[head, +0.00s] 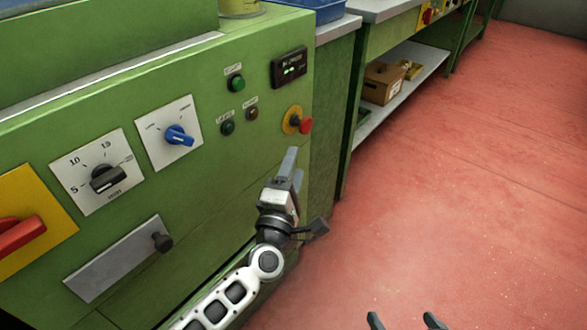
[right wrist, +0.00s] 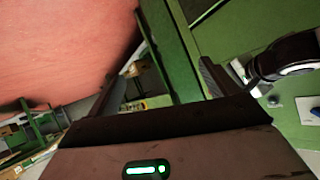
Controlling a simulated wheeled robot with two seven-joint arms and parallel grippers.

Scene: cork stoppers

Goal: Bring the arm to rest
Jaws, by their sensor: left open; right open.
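My left gripper (head: 294,165) is in the middle of the head view, in front of the right part of the green machine panel (head: 215,190). Its fingers point up, below the red button (head: 306,125), and seem to hold nothing. Whether it touches the panel cannot be told. My right gripper (head: 405,319) shows only as two dark fingertips at the bottom edge, over the floor. In the right wrist view its fingers (right wrist: 165,85) are apart with nothing held between them. No cork stopper can be made out.
A bench shelf (head: 400,100) holds a cardboard box (head: 383,83). The red floor (head: 460,210) at right is clear.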

